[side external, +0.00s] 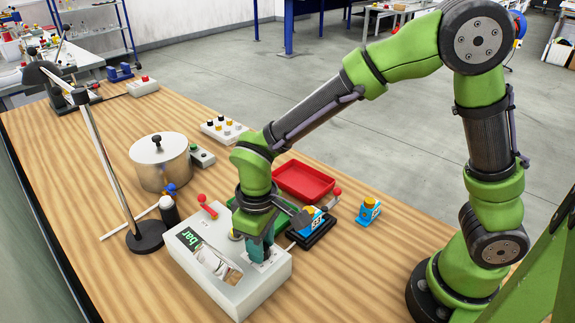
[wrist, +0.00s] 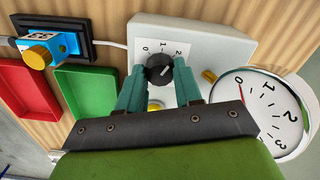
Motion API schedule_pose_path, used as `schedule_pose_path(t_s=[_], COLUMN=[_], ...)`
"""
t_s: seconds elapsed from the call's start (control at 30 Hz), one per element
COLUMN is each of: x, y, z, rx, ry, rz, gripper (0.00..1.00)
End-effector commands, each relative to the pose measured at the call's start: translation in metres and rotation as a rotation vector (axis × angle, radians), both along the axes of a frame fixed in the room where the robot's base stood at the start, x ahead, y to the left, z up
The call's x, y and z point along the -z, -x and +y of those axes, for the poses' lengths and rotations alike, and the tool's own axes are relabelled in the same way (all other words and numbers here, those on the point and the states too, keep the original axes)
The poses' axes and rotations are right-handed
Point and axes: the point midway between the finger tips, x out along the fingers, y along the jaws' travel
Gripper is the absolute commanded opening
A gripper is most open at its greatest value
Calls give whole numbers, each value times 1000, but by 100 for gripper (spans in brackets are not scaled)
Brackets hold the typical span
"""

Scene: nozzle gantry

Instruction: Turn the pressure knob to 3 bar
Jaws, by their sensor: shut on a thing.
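The black pressure knob (wrist: 159,68) sits on a light grey control box (wrist: 205,38), inside a printed scale whose 0, 1 and 2 show. The knob's white mark points to the upper right, near the 2 side; the exact reading is unclear. My gripper (wrist: 158,74) is shut on the knob, its teal fingers on either side. A round white gauge (wrist: 258,115) is beside it, its red needle close to 0. In the side view, my gripper (side external: 260,247) is down on the box (side external: 250,292) and hides the knob. A green "bar" label (side external: 189,238) shows there.
A red tray (side external: 303,181) and a green tray (wrist: 92,100) lie close to the box. A blue valve block with a yellow cap (wrist: 50,48) sits on a black base. A steel pot (side external: 160,165) and a lamp stand (side external: 145,237) stand left of my gripper.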

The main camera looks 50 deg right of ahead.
Motion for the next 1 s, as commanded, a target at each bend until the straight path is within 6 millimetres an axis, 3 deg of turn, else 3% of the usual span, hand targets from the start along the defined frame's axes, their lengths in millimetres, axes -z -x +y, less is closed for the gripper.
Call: schedule_pose_path(t_s=[1.0], x=[0], y=[-1], z=[1], rx=[914], ry=[-3], rz=[-4], gripper=[4])
